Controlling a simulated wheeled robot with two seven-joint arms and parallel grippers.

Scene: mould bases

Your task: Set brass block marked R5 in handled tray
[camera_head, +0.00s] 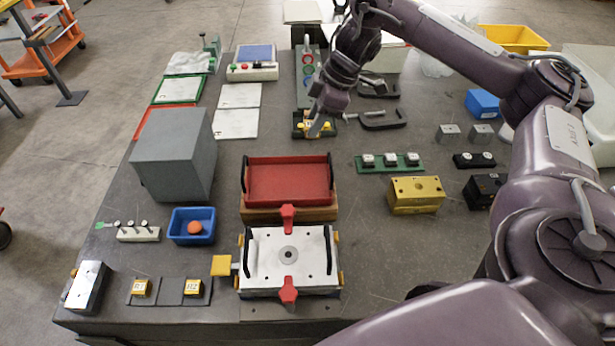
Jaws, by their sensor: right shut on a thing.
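The handled tray (288,183) is red with a black handle at each end and sits on a brown base near the table's middle; it looks empty. My right gripper (317,126) points down behind the tray, shut on a small brass block (311,127) at a green-and-dark holder (299,134). The gripper partly hides this block, and I cannot read its mark or tell whether it is clear of the holder. Two other small brass blocks, one left (141,288) and one right (193,287), sit on a dark plate at the front left; their marks are too small to read surely.
A grey box (173,155) stands left of the tray. A silver plate with red clamps (262,262) lies in front of it. A larger yellow block (417,194) and a green strip with several pieces (390,168) are to the right. Black C-clamps (384,120) lie beside the gripper.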

